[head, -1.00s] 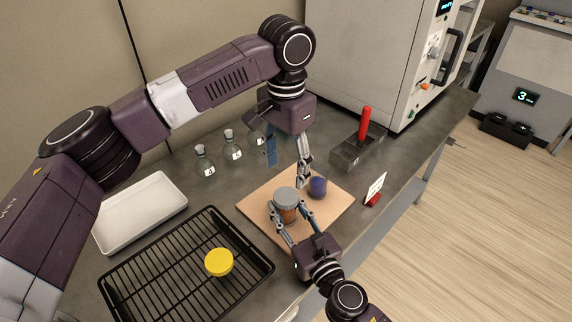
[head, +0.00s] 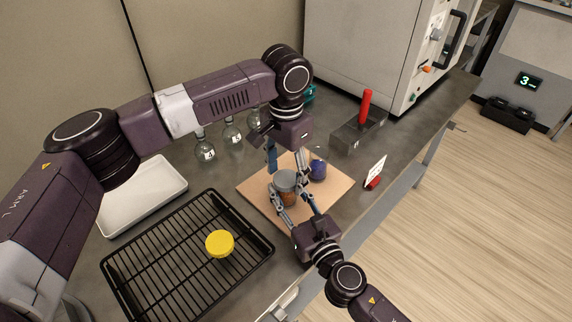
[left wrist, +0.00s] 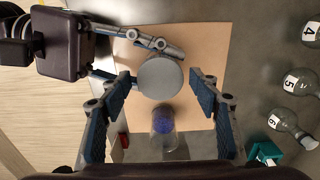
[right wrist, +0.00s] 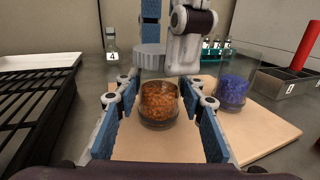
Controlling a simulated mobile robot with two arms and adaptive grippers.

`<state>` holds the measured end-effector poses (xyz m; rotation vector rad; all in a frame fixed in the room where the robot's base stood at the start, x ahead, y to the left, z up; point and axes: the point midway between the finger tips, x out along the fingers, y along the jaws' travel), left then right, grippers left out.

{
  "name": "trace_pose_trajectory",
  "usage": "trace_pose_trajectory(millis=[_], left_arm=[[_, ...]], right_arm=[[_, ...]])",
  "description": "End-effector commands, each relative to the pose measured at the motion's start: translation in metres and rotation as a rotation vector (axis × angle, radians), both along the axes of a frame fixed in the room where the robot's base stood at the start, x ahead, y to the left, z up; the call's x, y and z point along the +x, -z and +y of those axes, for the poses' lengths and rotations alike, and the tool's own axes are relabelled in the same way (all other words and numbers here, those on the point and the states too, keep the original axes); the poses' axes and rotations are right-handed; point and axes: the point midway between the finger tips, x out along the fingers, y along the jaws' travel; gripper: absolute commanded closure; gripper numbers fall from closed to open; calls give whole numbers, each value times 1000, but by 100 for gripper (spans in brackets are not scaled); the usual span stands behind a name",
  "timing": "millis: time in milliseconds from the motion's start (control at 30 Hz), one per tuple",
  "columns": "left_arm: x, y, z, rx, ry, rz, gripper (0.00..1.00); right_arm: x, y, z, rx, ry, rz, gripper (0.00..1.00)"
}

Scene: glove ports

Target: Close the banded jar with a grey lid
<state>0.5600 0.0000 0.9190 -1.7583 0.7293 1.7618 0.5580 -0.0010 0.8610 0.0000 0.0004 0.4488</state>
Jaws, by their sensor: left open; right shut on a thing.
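A clear jar with orange-brown contents (right wrist: 158,104) stands on a tan board (head: 252,188). My right gripper (right wrist: 158,94) is shut around its sides. A grey lid (left wrist: 160,77) sits over its mouth; it also shows in the head view (head: 286,178). I cannot tell whether it is tightened. My left gripper (left wrist: 160,82) points down from above, open, with its fingers apart on either side of the lid and not gripping it. Another jar, with purple contents (head: 318,170), stands open behind on the board.
A yellow lid (head: 219,244) lies on a black wire rack (head: 150,262). A white tray (head: 145,200) is at left. Several numbered flasks (head: 204,150) stand along the back. A metal block with a red handle (head: 365,107) and a small sign (head: 376,170) are at right.

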Motion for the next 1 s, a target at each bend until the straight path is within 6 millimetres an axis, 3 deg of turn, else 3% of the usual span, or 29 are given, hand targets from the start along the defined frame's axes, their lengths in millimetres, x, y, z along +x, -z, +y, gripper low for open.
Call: trace_pose_trajectory(millis=[267,667,1000], left_arm=[[0,1,0,-1,0,-1,45],[0,0,0,-1,0,-1,87],[1,0,0,-2,148,-3,87]], right_arm=[[0,0,0,0,0,0,100],[0,0,0,0,0,0,100],[0,0,0,0,0,0,100]])
